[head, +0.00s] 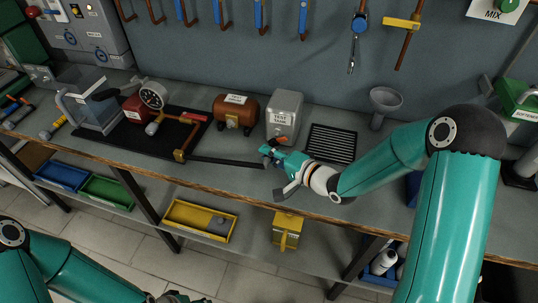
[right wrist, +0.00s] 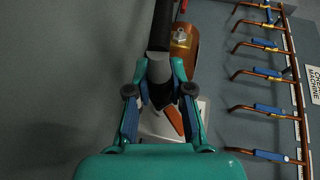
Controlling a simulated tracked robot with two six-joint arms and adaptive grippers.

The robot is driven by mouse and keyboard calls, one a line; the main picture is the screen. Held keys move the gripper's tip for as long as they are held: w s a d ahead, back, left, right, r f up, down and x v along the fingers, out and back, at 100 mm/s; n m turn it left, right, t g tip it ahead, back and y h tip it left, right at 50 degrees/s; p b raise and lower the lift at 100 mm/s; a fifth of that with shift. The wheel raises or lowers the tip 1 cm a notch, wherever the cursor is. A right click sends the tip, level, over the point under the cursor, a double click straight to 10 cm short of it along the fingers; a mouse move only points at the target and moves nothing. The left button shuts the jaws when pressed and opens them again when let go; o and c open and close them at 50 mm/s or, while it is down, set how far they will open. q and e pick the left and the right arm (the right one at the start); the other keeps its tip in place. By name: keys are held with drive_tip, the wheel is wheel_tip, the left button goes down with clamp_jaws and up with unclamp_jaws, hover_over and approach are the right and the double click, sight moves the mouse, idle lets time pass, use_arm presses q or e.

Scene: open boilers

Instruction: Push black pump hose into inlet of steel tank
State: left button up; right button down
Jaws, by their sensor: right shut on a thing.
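The steel tank (head: 284,112), a grey box labelled TEST TANK, stands on the bench; its pale body shows partly behind the fingers in the right wrist view (right wrist: 203,104). The black pump hose (head: 228,161) runs along the bench from the pump's copper pipe toward the tank's front. My right gripper (head: 270,158) is shut on the hose's grey end, low in front of the tank; the hose (right wrist: 161,25) also shows in the right wrist view. Whether the end touches the inlet is hidden by the fingers. My left gripper (head: 176,297) is cut off at the bottom edge.
A copper tank (head: 235,113) stands left of the steel tank. The pump's gauge (head: 153,95) and a clear water container (head: 100,105) are farther left. A black grille (head: 331,144) lies right of the steel tank, with a grey funnel (head: 384,101) beyond.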

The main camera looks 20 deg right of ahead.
drive_tip(key=shift+w+d, duration=0.4)
drive_tip(key=shift+w, duration=0.2)
drive_tip(key=shift+w+d, duration=0.35)
drive_tip(key=shift+w, duration=0.2)
idle(2.0)
idle(1.0)
drive_tip(key=c, duration=1)
unclamp_jaws()
drive_tip(key=shift+o, duration=0.2)
drive_tip(key=shift+s, duration=0.1)
drive_tip(key=shift+p+v, duration=0.7)
drive_tip(key=shift+v, duration=1.75)
